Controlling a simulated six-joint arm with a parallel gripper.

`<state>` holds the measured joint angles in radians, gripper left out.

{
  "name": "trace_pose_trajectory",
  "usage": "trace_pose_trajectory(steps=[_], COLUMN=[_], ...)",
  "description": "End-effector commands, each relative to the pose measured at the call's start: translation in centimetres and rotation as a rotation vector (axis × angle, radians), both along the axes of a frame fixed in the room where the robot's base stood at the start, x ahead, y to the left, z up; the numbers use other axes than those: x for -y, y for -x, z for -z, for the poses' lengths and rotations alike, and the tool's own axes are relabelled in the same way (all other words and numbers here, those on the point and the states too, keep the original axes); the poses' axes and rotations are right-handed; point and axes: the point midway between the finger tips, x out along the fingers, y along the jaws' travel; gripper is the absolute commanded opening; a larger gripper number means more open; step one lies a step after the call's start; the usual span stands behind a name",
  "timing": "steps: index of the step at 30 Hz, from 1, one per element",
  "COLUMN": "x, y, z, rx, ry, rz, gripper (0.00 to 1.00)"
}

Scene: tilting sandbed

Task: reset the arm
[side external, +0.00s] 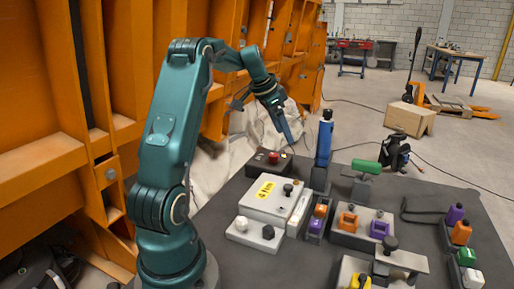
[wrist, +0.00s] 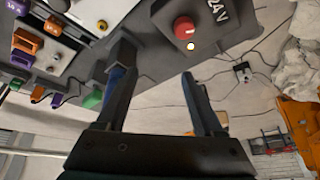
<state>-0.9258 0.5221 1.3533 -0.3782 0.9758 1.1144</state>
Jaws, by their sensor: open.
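My arm is teal and bends over the dark table (side external: 225,262) from the left. My gripper (side external: 288,136) points down in the side view, above the table's far edge. In the wrist view its two dark fingers (wrist: 157,62) are apart with nothing held between them. A red button (side external: 273,157) on a dark box lies below the gripper; it also shows in the wrist view (wrist: 184,27), beyond the fingertips. A blue upright handle (side external: 325,140) stands in a holder just right of the gripper; in the wrist view the left finger partly hides it.
A white box marked 4 Nm (side external: 268,196) and a plate with two knobs (side external: 255,234) sit at the table's left. Orange, purple and green blocks stand on fixtures at the right, near a green-handled part (side external: 366,166). An orange steel wall (side external: 125,110) rises behind my arm.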

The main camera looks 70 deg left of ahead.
Motion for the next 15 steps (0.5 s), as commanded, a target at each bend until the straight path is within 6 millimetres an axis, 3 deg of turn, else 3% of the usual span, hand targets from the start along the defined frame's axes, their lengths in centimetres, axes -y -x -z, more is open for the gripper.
trace_pose_trajectory(steps=[3,7,11,15], x=[6.1,12.7,18.6,23.8], y=[-1.8,-1.5,0.4,3.8], z=[-3.8,-6.5,-8.0,-8.4], rx=[0.034,0.058,0.079,0.1], ry=[-0.066,-0.097,-0.106,-0.1], rz=[0.141,0.234,0.288,0.322], gripper=[0.69,0.69,0.69,0.69])
